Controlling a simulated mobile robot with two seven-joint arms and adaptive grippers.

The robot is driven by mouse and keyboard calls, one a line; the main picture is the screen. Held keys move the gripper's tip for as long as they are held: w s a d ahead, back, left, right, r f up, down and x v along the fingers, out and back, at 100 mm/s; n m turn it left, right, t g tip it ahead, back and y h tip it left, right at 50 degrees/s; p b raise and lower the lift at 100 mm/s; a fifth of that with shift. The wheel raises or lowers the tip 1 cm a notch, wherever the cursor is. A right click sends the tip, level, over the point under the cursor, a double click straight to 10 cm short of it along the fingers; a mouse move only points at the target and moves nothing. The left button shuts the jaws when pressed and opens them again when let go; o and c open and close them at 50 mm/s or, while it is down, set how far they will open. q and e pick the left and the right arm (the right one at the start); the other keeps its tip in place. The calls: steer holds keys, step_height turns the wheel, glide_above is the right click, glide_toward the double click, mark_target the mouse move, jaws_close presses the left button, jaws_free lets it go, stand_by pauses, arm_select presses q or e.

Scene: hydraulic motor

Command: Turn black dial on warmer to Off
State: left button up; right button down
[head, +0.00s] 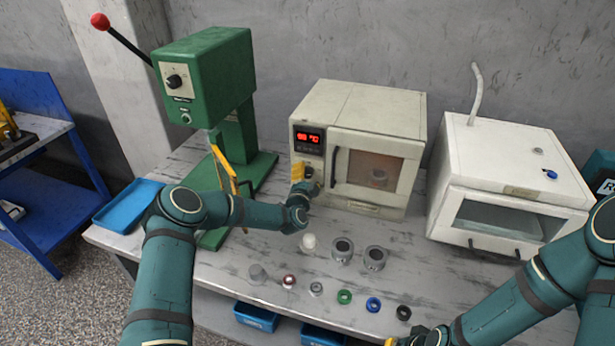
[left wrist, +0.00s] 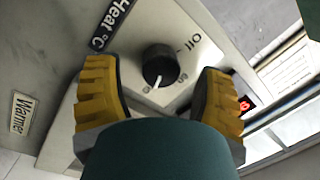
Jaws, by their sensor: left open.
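The warmer (head: 372,115) is the cream box with a red display at the back middle of the bench. Its black dial (left wrist: 159,64) shows clearly in the left wrist view. The dial's white pointer mark points down, away from the printed "Off" label (left wrist: 190,45), toward small numbers. My left gripper (head: 302,172) is at the left of the warmer's front, by the control panel. In the left wrist view its yellow fingers stand open on either side of the dial; I cannot tell whether they touch it. My right gripper (head: 418,338) is only partly visible at the bottom edge.
A green press (head: 205,75) stands left of the warmer, with a blue tray (head: 128,205) beside it. A white glass-fronted box (head: 510,185) stands at right. Several small rings and cylinders (head: 344,250) lie on the bench front. The warmer's door handle (head: 335,167) is close to my left gripper.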

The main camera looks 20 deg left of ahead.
arm_select(q)
steer(key=shift+w, duration=0.3)
steer(key=shift+c, duration=0.2)
